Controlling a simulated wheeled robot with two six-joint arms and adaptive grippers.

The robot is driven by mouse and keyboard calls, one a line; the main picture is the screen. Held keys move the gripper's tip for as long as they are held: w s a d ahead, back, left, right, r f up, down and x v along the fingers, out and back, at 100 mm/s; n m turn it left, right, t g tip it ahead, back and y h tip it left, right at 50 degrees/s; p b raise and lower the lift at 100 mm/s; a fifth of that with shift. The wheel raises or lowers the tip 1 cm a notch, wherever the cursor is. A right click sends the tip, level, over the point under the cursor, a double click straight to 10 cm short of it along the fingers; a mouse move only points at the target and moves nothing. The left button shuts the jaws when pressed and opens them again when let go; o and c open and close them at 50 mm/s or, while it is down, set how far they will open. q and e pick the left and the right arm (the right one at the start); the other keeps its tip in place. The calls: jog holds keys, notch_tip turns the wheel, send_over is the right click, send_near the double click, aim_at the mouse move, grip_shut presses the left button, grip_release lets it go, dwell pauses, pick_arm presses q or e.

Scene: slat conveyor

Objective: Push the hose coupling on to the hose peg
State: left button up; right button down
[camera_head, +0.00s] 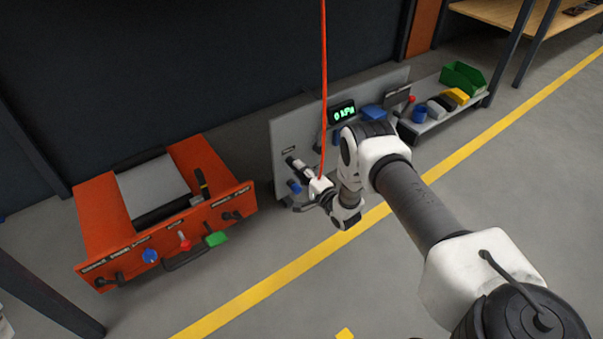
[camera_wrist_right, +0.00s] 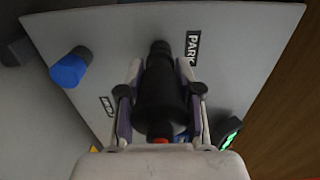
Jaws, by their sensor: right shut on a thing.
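The hose coupling (camera_wrist_right: 160,92) is a thick black cylinder with a narrower dark end. In the right wrist view it lies between the two fingers of my right gripper (camera_wrist_right: 160,98), which is shut on it. Its far end points at the grey panel (camera_wrist_right: 240,30), beside a label reading PARK (camera_wrist_right: 192,48). I cannot tell whether it touches the panel or sits on a peg there. An orange-red hose (camera_head: 323,70) hangs from above to my right gripper (camera_head: 307,181) in the head view. A blue-capped peg (camera_wrist_right: 70,67) stands on the panel to the left. My left gripper is out of view.
The panel carries a green-lit display (camera_head: 342,112). An orange machine (camera_head: 100,215) with knobs and handles stands to the left. A low shelf (camera_head: 425,126) with a green bin (camera_head: 463,78) is at the right.

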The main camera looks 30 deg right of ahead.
jog(key=shift+w, duration=0.15)
jog(key=c, duration=0.7)
grip_release()
